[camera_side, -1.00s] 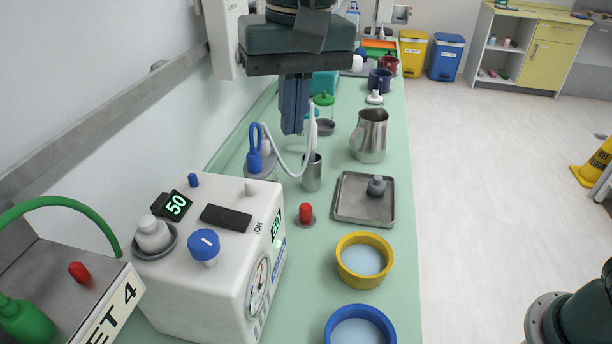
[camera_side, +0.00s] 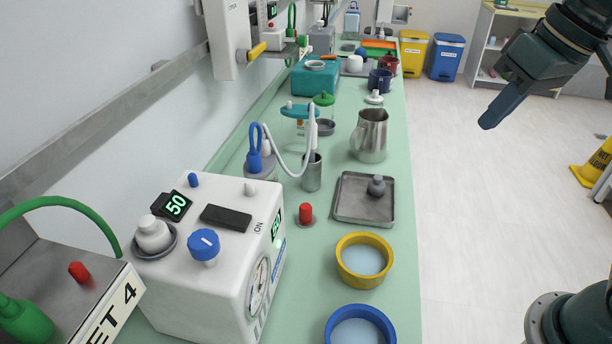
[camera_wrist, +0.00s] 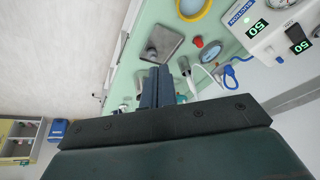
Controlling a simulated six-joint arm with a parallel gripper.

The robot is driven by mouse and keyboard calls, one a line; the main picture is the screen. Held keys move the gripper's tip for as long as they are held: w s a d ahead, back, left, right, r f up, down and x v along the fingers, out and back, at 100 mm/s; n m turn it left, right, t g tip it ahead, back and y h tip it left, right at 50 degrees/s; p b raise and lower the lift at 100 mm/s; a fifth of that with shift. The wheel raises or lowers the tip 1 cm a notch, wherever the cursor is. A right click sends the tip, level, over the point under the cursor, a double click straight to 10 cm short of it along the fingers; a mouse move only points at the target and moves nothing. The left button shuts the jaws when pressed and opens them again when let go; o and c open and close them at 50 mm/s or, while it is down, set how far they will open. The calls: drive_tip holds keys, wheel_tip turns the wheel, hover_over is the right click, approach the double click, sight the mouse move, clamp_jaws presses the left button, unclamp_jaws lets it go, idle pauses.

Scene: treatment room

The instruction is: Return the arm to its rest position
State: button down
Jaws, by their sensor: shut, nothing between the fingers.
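My gripper (camera_side: 487,124) is at the upper right of the side view, over the open floor to the right of the bench. Its blue fingers point down and to the left, are together, and hold nothing. In the wrist view the closed fingers of my gripper (camera_wrist: 156,78) show in the middle, with the bench beyond them. Nothing touches the gripper.
The green bench (camera_side: 300,255) carries a white device (camera_side: 222,270), a metal tray (camera_side: 350,213), a steel jug (camera_side: 370,135), and yellow (camera_side: 344,272) and blue rings (camera_side: 333,330). A yellow caution sign (camera_side: 590,172) stands at the right.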

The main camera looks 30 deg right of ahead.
drive_tip(key=s+d+f+t, duration=0.1)
drive_tip(key=s+d+f, duration=0.4)
drive_tip(key=s+f, duration=0.1)
drive_tip(key=shift+s+n+h, duration=0.4)
drive_tip(key=shift+s, duration=0.35)
